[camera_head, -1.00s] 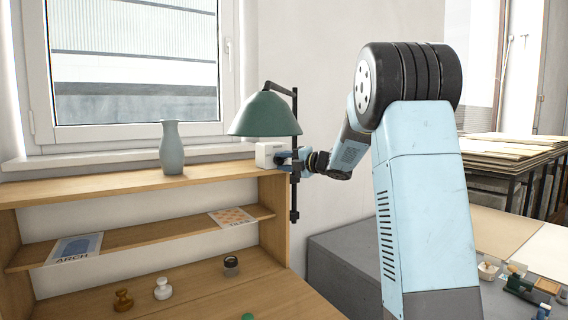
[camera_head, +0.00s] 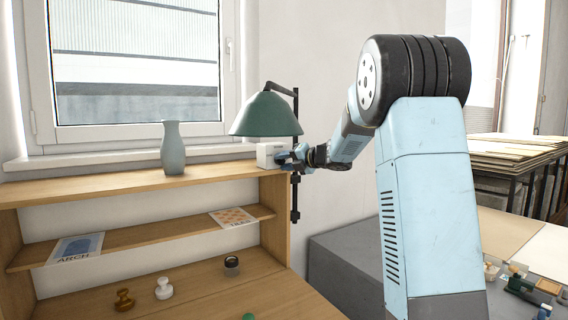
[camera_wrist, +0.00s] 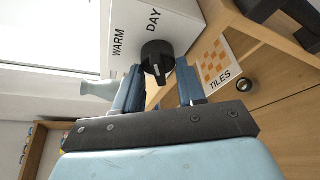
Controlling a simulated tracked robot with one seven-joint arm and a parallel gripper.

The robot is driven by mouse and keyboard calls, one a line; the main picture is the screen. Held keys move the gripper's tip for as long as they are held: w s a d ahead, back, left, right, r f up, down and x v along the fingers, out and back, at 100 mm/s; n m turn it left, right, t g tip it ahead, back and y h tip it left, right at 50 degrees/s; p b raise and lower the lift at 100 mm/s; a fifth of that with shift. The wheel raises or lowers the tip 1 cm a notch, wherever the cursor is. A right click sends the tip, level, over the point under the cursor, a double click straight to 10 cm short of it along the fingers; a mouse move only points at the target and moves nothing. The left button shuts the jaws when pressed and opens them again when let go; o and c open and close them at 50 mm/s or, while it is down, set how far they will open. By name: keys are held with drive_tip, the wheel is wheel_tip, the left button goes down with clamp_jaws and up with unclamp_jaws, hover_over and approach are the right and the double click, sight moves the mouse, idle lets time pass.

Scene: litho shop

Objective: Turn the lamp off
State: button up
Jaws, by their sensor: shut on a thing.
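The lamp has a green shade (camera_head: 265,115) on a dark post at the right end of the wooden shelf's top. A white box (camera_head: 268,152) sits below the shade. In the wrist view the white box (camera_wrist: 175,22) bears the words WARM and DAY and a black knob (camera_wrist: 157,56). A pale mark on the knob points towards my gripper's side, away from both words. My gripper (camera_wrist: 161,72) has its fingers on either side of the knob, shut on it. In the head view my gripper (camera_head: 291,156) is at the box's right side. I cannot tell whether the lamp is lit.
A grey vase (camera_head: 172,148) stands left of the lamp on the shelf top (camera_head: 110,184). Cards and several stamp-like knobs lie on the levels below. A grey cabinet and a rack of boards are at the right.

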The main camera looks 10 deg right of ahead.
drive_tip(key=shift+f, duration=0.2)
drive_tip(key=o, duration=1.1)
drive_tip(key=shift+r, duration=0.1)
drive_tip(key=shift+c, duration=0.2)
drive_tip(key=v, duration=1.3)
drive_tip(key=shift+s+d, duration=0.2)
drive_tip(key=shift+s, duration=0.1)
